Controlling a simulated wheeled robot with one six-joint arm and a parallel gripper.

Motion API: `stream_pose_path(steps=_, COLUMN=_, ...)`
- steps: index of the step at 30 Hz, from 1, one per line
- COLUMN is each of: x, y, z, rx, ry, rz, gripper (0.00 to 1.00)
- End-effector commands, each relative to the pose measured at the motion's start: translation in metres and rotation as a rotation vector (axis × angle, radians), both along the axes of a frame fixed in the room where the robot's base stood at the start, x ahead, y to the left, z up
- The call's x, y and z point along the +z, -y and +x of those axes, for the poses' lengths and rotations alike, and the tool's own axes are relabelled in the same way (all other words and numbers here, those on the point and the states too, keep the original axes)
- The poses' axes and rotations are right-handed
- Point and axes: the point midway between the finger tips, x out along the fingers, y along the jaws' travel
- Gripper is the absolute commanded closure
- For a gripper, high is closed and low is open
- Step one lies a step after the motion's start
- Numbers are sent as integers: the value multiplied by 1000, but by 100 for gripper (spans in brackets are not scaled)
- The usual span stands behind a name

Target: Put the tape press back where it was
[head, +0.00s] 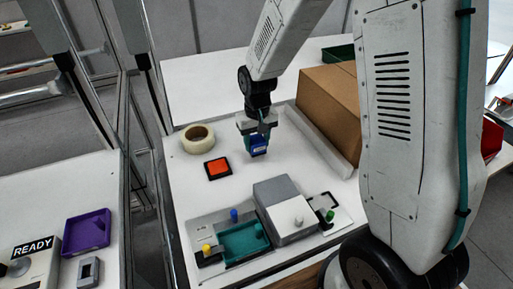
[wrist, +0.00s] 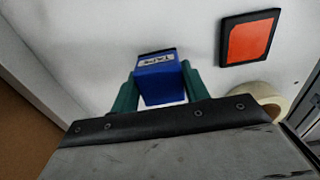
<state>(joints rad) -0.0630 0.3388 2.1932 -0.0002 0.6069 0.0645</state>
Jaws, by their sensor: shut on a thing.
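The tape press is a blue block (head: 259,145) with a pale label, which reads "TAPE" upside down in the wrist view (wrist: 158,82). My gripper (head: 257,141) is shut on it, with a green finger on either side of it in the wrist view (wrist: 159,90). The press is over the white table, right of an orange-red square in a black frame (head: 217,168). I cannot tell whether its underside touches the table. The square also shows in the wrist view (wrist: 249,39), apart from the press.
A tape roll (head: 198,137) lies behind the square. A cardboard box (head: 328,103) and a pale bar (head: 318,143) stand to the right. In front are a grey block (head: 284,208), a teal tray (head: 243,243) and small coloured knobs. Bare table surrounds the gripper.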

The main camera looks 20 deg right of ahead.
Motion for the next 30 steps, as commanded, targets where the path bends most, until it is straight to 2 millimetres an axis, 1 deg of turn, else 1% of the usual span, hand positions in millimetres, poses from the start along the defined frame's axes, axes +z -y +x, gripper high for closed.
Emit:
stream_pose_path(steps=1, x=-8, y=-1, z=-1, rx=1, ry=-4, rz=0, gripper=73)
stream_pose_path(steps=3, x=-19, y=-1, z=-1, rx=2, ry=-5, rz=0, gripper=73)
stream_pose_path(steps=6, x=-29, y=-1, z=0, rx=2, ry=-2, rz=0, gripper=73)
stream_pose_path(steps=16, x=-32, y=-1, z=0, rx=1, ry=-1, rz=0, gripper=73)
stream_pose_path(steps=17, x=-32, y=-1, z=0, rx=1, ry=-1, rz=0, gripper=52)
stream_pose_path(steps=18, x=-32, y=-1, z=0, rx=1, ry=-1, rz=0, gripper=41)
stream_pose_path(steps=19, x=-32, y=-1, z=0, rx=1, ry=-1, rz=0, gripper=33)
stream_pose_path(steps=27, x=-31, y=-1, z=0, rx=1, ry=-1, rz=0, gripper=33)
stream_pose_path(steps=30, x=-26, y=-1, z=0, rx=1, ry=1, rz=0, gripper=33)
